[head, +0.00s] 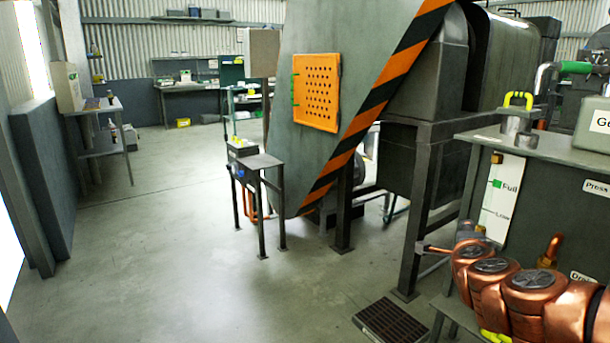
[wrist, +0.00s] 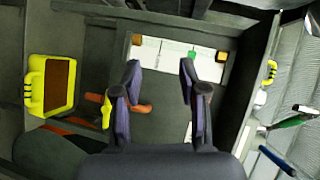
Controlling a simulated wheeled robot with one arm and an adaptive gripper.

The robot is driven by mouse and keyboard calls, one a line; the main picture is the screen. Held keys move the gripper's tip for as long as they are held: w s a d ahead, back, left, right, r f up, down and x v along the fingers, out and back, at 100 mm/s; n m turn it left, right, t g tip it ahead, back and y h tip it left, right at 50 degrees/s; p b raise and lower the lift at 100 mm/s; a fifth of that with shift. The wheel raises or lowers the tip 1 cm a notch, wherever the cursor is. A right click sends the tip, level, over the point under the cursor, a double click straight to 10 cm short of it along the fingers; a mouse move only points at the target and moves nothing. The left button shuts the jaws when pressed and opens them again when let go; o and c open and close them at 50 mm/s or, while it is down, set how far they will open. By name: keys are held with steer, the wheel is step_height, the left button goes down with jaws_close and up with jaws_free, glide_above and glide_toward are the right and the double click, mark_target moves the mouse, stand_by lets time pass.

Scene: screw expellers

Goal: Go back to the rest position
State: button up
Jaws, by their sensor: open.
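My gripper (wrist: 160,70) shows in the wrist view with its two dark fingers spread apart. Nothing is held between them; a dark surface lies behind the gap. A white gauge panel with a green marker (wrist: 191,55) is beyond the fingertips. An orange-brown handle (wrist: 140,109) shows by the left finger; I cannot tell whether they touch. The gripper is not visible in the head view. No marker of the rest position shows.
In the head view, a dark tank with a white level gauge (head: 502,200) stands at right. A floor grate (head: 391,320) lies at its foot. A small stand (head: 260,163) is before the grey hopper with an orange perforated hatch (head: 316,92). Floor at centre left is clear.

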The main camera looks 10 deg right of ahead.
steer(key=w+a+r+n+y+p, duration=0.1)
steer(key=a+r+n+y+p, duration=0.25)
steer(key=a, duration=0.55)
steer(key=w+a+r+n+y+p, duration=0.1)
steer(key=a+r+n+y+p, duration=0.3)
steer(key=a, duration=0.5)
steer(key=a+r+n+y+p, duration=0.35)
steer(key=a+n, duration=0.25)
steer(key=a, duration=0.2)
steer(key=s+a+r+n+g+y+p, duration=0.2)
steer(key=s+a+n+g+p, duration=0.55)
steer(key=s+a+p, duration=0.6)
steer(key=s+d+r+n+g+h+p, duration=0.1)
steer(key=s+d+r+g+p, duration=0.2)
steer(key=s, duration=0.7)
steer(key=s+d+r+n+g+h+p, duration=0.2)
steer(key=s+d+r+g+p, duration=0.1)
steer(key=s, duration=0.6)
steer(key=shift+s+r+p, duration=0.35)
steer(key=shift+r+p, duration=0.1)
steer(key=shift+p, duration=0.1)
steer(key=shift+d+g, duration=0.2)
steer(key=shift+g, duration=0.05)
